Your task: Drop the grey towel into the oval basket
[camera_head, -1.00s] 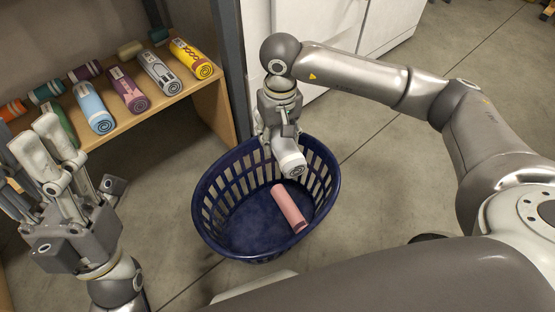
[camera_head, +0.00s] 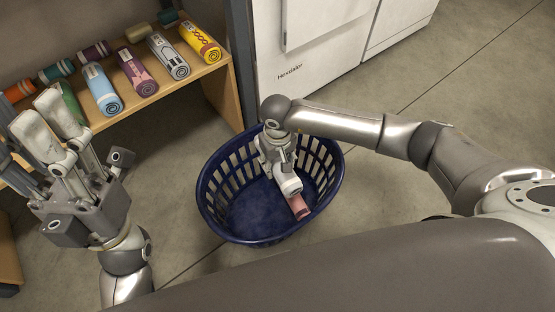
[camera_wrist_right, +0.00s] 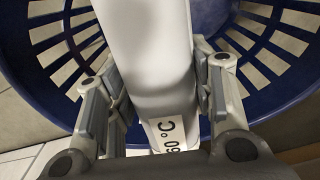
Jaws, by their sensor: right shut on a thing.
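The pale grey rolled towel (camera_head: 290,186) is in my right gripper (camera_head: 281,165), its spiral end showing. The right wrist view shows the towel (camera_wrist_right: 150,60) clasped between both fingers of the gripper (camera_wrist_right: 155,95), with a printed label near its lower end. The gripper and towel are down inside the dark blue oval basket (camera_head: 215,205), near its right side. A pink rolled towel (camera_head: 299,205) lies in the basket, partly hidden by the grey one; I cannot tell whether they touch. My left gripper (camera_head: 52,125) is open and empty at the left, away from the basket.
A wooden shelf (camera_head: 212,80) at upper left carries several rolled towels, including another grey one (camera_head: 168,56) beside a yellow one (camera_head: 200,42). A white appliance (camera_head: 320,60) stands behind the basket. Bare floor (camera_head: 440,110) lies to the right.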

